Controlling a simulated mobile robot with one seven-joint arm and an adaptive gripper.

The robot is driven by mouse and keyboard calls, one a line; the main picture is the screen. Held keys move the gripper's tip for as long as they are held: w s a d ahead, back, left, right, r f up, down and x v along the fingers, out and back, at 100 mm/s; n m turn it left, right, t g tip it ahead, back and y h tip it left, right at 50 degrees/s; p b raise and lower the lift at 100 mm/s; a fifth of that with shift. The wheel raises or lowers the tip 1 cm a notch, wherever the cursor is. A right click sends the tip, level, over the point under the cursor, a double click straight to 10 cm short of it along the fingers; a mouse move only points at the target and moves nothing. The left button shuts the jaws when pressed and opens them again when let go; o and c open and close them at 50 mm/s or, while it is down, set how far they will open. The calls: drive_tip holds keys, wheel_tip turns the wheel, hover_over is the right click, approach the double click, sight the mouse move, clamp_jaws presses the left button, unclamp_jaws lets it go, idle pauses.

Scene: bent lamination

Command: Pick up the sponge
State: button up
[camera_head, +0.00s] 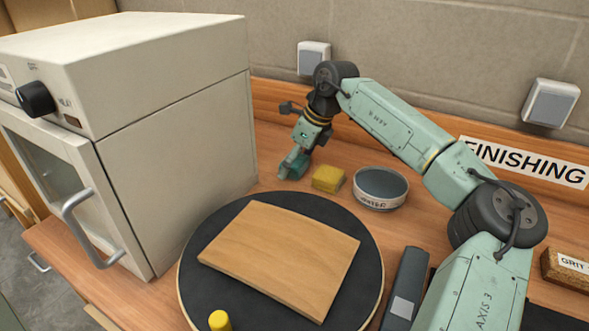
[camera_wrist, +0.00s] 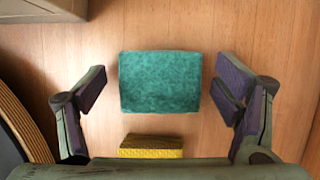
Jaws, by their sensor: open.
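A teal rough-textured block (camera_wrist: 160,82) lies flat on the wooden bench between the fingers of my gripper (camera_wrist: 160,86) in the wrist view. The fingers are open, one to each side, with a gap of bare wood on both sides of the block. A yellow block (camera_head: 328,178) with a pitted side lies just beside it; its edge shows at the bottom of the wrist view (camera_wrist: 152,147). I cannot tell for certain which of the two is the sponge. In the head view my gripper (camera_head: 294,166) points down, left of the yellow block, and largely hides the teal one.
A round water dish (camera_head: 380,203) stands right of the yellow block. A black turntable (camera_head: 215,262) with a wooden board (camera_head: 282,255) is in front. A white oven (camera_head: 180,130) stands close at left. The wall ledge runs behind. A grit block (camera_head: 567,268) is at far right.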

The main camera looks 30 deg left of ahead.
drive_tip(key=shift+c, duration=0.2)
drive_tip(key=c, duration=1)
wheel_tip(320, 180, up, 10)
drive_tip(key=shift+r+b, duration=0.1)
drive_tip(key=shift+b, duration=0.9)
drive_tip(key=o, duration=0.4)
drive_tip(key=c, duration=0.5)
